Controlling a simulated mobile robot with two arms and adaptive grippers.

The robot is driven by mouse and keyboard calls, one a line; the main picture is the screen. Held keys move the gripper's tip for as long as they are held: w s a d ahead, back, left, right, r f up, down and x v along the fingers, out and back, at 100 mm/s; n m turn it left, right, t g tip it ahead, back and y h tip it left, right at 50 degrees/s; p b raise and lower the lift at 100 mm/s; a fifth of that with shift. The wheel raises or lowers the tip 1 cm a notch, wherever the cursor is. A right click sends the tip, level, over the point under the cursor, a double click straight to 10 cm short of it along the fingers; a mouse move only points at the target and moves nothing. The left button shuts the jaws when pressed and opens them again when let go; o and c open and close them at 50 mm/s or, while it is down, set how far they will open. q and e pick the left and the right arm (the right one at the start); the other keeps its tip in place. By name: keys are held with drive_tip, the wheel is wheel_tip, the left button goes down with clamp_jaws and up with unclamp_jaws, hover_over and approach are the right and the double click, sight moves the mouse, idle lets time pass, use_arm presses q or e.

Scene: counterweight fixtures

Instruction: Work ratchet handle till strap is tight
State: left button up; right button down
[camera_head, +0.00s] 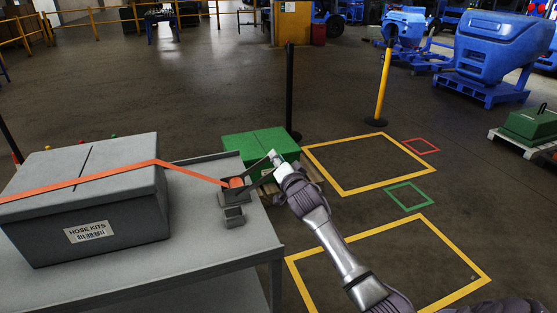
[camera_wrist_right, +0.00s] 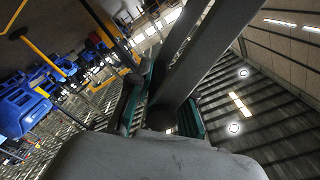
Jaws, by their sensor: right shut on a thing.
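An orange strap (camera_head: 120,170) runs over the grey box labelled HOSE KITS (camera_head: 100,231) and slopes down to the ratchet (camera_head: 235,184) at the right end of the grey table. The strap looks straight between box lid and ratchet. The ratchet's dark handle (camera_head: 256,162) sticks up and away to the right. My right gripper (camera_head: 273,158) is shut on the handle's outer end. In the right wrist view, the grey handle bars (camera_wrist_right: 190,65) run up between the fingers of my gripper (camera_wrist_right: 163,115). My left gripper is out of view.
The grey table (camera_head: 200,268) carries the box and ratchet. A green crate (camera_head: 245,143) on a pallet stands just behind, near a black post (camera_head: 289,90). Yellow floor outlines (camera_head: 350,188) lie to the right, with open floor around.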

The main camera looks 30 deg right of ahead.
drive_tip(key=shift+a+r+n+p, duration=0.3)
drive_tip(key=shift+r, duration=0.3)
drive_tip(key=w+a+r+n+p, duration=0.1)
drive_tip(key=w+a+r+n, duration=0.1)
drive_tip(key=a+n, duration=0.5)
drive_tip(key=w+a+r+n+p, duration=0.1)
drive_tip(key=a+r+n+p, duration=0.1)
drive_tip(key=a+n, duration=0.5)
drive_tip(key=shift+w+a+r+n, duration=0.3)
drive_tip(key=shift+w+a+r, duration=0.1)
drive_tip(key=shift+a+r, duration=0.45)
drive_tip(key=shift+f, duration=0.1)
drive_tip(key=c, duration=1.1)
unclamp_jaws()
drive_tip(key=shift+a, duration=0.1)
drive_tip(key=shift+o, duration=0.2)
